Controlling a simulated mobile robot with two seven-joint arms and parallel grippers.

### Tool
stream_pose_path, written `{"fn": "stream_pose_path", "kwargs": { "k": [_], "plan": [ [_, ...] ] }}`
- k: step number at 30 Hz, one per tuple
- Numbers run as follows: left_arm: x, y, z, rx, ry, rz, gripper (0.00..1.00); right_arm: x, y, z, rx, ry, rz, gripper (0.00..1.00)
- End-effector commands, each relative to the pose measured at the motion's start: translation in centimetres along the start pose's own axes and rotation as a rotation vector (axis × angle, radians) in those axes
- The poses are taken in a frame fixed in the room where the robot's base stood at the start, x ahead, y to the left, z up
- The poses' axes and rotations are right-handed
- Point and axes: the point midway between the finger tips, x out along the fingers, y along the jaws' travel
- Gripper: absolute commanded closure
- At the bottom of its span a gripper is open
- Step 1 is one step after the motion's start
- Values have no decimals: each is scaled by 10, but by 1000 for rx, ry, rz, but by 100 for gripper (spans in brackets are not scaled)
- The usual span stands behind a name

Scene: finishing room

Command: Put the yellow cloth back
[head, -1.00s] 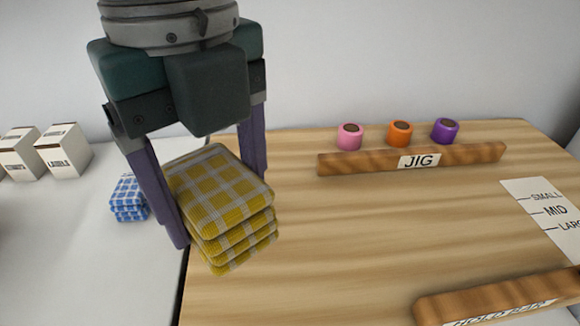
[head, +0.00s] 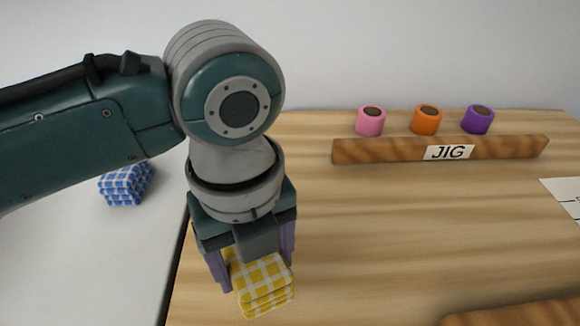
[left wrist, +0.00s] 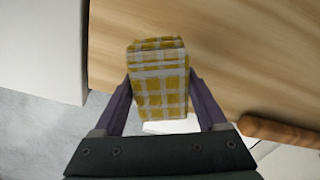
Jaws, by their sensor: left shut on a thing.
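The yellow cloth (head: 262,278) is a folded yellow and white checked stack. My left gripper (head: 250,268) is shut on it, with one purple finger on each side. The cloth is over the left front part of the wooden table (head: 400,225); I cannot tell whether it touches the top. In the left wrist view the cloth (left wrist: 158,85) sits between the fingers of the left gripper (left wrist: 160,98), with the table's edge and the floor behind it. My right gripper is not in view.
A blue checked cloth (head: 125,185) lies on the white surface (head: 90,260) at left. A wooden bar labelled JIG (head: 390,150) lies on the table, with pink (head: 370,122), orange (head: 426,121) and purple (head: 478,121) rolls behind it. Another wooden bar (head: 520,305) is at front right. The table's middle is clear.

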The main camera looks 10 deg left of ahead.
Motion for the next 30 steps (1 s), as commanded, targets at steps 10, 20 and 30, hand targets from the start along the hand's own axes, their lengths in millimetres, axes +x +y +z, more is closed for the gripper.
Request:
{"fn": "stream_pose_path", "kwargs": {
  "k": [10,20,30],
  "plan": [
    [43,0,0,1,-1,0,78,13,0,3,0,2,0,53],
    [45,0,0,0,-1,0,78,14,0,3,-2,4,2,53],
    [45,0,0,0,-1,0,0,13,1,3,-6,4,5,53]
  ]
}}
